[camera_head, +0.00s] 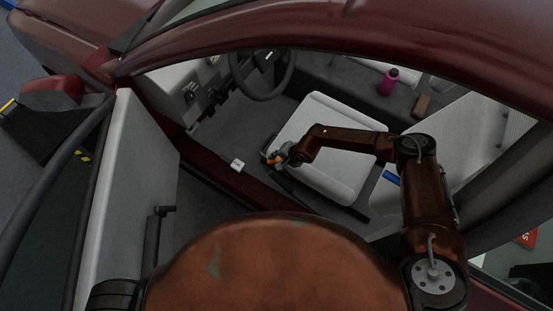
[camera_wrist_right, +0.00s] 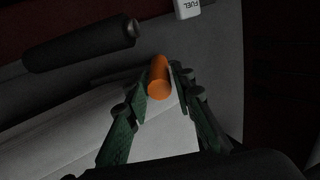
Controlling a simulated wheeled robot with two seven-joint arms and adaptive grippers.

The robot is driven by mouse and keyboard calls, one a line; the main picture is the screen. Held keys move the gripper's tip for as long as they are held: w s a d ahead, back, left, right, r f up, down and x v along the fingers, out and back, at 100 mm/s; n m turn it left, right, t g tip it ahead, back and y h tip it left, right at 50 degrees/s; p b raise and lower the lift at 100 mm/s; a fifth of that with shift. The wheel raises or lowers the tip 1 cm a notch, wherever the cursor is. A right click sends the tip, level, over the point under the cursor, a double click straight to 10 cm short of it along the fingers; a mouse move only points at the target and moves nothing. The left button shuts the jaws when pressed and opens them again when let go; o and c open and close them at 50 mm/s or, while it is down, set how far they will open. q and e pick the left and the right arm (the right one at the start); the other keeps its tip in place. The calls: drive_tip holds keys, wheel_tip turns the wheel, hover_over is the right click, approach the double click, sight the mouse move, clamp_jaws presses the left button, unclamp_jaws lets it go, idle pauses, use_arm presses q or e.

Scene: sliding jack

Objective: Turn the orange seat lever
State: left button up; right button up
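The orange seat lever (camera_wrist_right: 158,77) shows in the right wrist view as a short orange cylinder, end towards the camera, beside the light seat cushion (camera_wrist_right: 60,140). My right gripper (camera_wrist_right: 161,75) has its two green-padded fingers on either side of the lever, closed in against it. In the head view my right arm reaches over the light seat (camera_head: 325,140), and the right gripper (camera_head: 274,156) is at the seat's near left corner. Details of the lever there are too small to tell. My left gripper is not in view.
A black handle (camera_wrist_right: 80,43) lies beside the lever, and a white FUEL tab (camera_wrist_right: 187,8) is on the sill side. The car's open door (camera_head: 130,190) stands at the left. A steering wheel (camera_head: 262,72) and a pink bottle (camera_head: 388,81) are farther inside.

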drive_tip(key=shift+o, duration=1.2)
